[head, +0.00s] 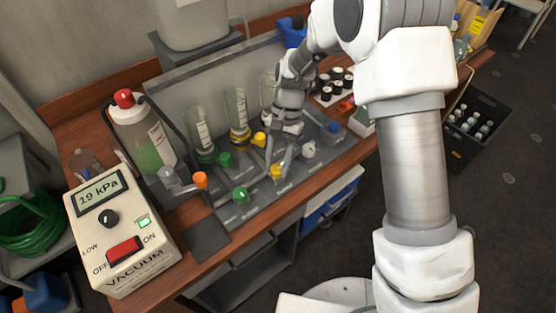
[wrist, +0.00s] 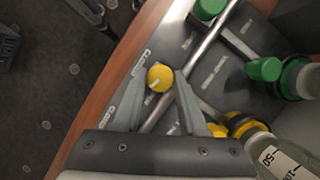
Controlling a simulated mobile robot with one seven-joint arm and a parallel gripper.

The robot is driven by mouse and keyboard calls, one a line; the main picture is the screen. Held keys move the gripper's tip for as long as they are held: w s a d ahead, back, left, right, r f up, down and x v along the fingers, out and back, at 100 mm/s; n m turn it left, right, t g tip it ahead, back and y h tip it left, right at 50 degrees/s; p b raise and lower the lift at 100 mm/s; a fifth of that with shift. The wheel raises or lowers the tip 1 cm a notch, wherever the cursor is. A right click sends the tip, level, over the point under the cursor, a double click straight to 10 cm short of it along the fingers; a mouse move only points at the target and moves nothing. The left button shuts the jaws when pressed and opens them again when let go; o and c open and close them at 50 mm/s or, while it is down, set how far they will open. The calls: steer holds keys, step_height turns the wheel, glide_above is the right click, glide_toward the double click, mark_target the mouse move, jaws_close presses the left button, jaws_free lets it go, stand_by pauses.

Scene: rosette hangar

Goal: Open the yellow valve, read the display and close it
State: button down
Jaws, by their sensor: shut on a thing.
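The yellow valve knob (head: 277,171) sits on the front of the grey manifold panel (head: 325,155). In the wrist view, the yellow knob (wrist: 160,78) lies between the fingertips of my gripper (wrist: 162,80), and a pale line shows on it. My gripper (head: 282,160) is shut on this knob in the head view, its fingertips hard to make out. The display (head: 98,193) on the vacuum unit reads 19 kPa. Printed labels on the panel near the knob are partly hidden by the fingers.
A vacuum unit (head: 125,235) with a red switch (head: 124,249) stands at the left. Green (head: 240,194), orange (head: 200,180) and white (head: 308,150) knobs flank the yellow one. Glass flasks with coloured caps stand behind. A bottle with a red cap (head: 124,98) stands left of them.

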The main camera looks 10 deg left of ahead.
steer(key=shift+a+n+h, duration=0.1)
steer(key=shift+n+h, duration=0.5)
steer(key=shift+n, duration=0.9)
steer(key=shift+c, duration=2.2)
jaws_free()
steer(key=p+v, duration=0.1)
steer(key=v, duration=1.6)
steer(key=shift+r, duration=0.25)
